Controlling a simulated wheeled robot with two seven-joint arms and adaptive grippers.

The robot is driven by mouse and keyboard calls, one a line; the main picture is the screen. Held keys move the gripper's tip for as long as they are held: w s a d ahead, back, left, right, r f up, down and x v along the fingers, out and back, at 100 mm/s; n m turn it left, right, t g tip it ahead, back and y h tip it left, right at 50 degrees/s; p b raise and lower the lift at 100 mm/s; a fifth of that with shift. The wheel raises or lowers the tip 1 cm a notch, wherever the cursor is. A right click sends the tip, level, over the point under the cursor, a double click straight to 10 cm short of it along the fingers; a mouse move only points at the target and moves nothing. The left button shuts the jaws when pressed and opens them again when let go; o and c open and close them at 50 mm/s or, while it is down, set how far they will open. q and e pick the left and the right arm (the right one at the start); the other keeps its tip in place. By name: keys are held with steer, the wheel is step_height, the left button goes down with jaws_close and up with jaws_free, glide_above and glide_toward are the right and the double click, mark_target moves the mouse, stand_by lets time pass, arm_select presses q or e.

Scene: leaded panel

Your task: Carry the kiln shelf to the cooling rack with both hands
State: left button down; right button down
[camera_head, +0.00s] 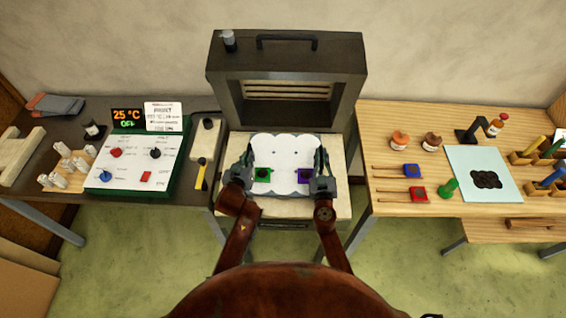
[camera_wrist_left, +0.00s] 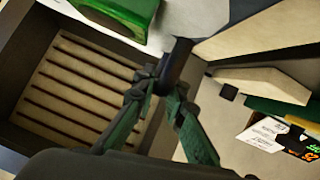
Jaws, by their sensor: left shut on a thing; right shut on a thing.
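The white kiln shelf (camera_head: 285,148) has wavy edges and lies level between my two grippers, in front of the kiln. A green block (camera_head: 263,175) and a purple block (camera_head: 305,175) are on it. My left gripper (camera_head: 243,170) is shut at its left side and my right gripper (camera_head: 321,168) at its right side. In the left wrist view my left gripper (camera_wrist_left: 163,92) closes on a dark round handle (camera_wrist_left: 179,58); the shelf (camera_wrist_left: 195,18) is above it. I cannot clearly identify the cooling rack; pale bars (camera_head: 18,155) lie on the left table.
The kiln (camera_head: 345,85) stands open behind the shelf. The right table (camera_head: 400,120) holds bottles, colored blocks and a pale sheet (camera_head: 482,165).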

stand_by(0.3)
arm_select(q)
steer(key=shift+w+r, duration=0.1)
steer(key=shift+r, duration=0.25)
arm_select(e)
steer(key=shift+w+r, duration=0.1)
steer(key=shift+r, duration=0.15)
steer(key=shift+r, duration=0.1)
